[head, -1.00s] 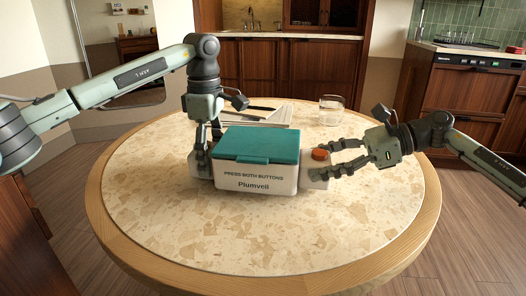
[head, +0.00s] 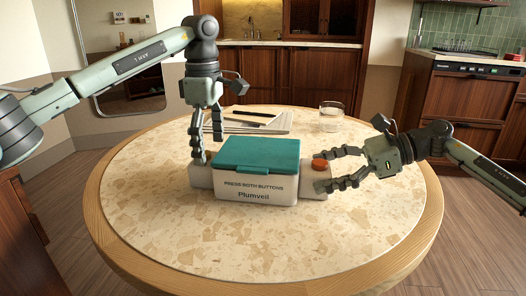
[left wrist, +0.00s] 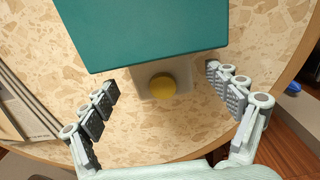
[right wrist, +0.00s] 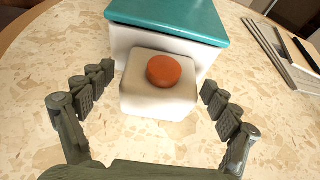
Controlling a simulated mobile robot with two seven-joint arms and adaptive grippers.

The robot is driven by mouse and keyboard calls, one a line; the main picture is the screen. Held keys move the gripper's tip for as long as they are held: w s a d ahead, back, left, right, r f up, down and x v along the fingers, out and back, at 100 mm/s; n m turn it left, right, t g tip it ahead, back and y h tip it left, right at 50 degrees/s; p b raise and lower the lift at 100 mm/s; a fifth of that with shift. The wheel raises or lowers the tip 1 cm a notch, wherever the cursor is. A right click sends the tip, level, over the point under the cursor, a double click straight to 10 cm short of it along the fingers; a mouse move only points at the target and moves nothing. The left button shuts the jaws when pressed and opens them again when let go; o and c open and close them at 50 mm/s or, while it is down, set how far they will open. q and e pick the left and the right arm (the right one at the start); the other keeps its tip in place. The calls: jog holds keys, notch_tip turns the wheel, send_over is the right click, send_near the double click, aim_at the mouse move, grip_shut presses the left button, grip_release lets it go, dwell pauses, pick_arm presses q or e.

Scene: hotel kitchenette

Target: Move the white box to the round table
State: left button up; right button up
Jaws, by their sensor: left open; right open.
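The white box (head: 255,190) has a teal lid (head: 257,155), shut, and the words "PRESS BOTH BUTTONS" and "Plumveil" on its front. It sits on the round table (head: 250,245), with a pale block at each end. The right block carries an orange-red button (right wrist: 163,70); the left carries a yellow button (left wrist: 162,86), hidden in the head view. My left gripper (head: 208,146) is open, pointing down above the left block. My right gripper (head: 321,170) is open beside the right block, its fingers spread to either side in the right wrist view. Both grippers are empty.
A glass of water (head: 331,115) stands behind the box to the right. Papers or a folder with a dark pen (head: 252,114) lie behind the box. The front of the table is clear. Cabinets and a counter (head: 470,62) stand at the back.

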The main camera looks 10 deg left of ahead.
pick_arm(q)
notch_tip(320, 180, up, 6)
jog(key=shift+r, duration=0.35)
pick_arm(e)
jog(key=shift+d+r, duration=0.1)
jog(key=shift+d, duration=0.15)
jog(key=v, duration=1.1)
jog(key=shift+d+r, duration=0.1)
jog(key=shift+d, duration=0.1)
pick_arm(q)
jog(key=shift+r, duration=0.1)
jog(key=shift+s, duration=0.1)
pick_arm(e)
jog(key=shift+s+d, duration=0.1)
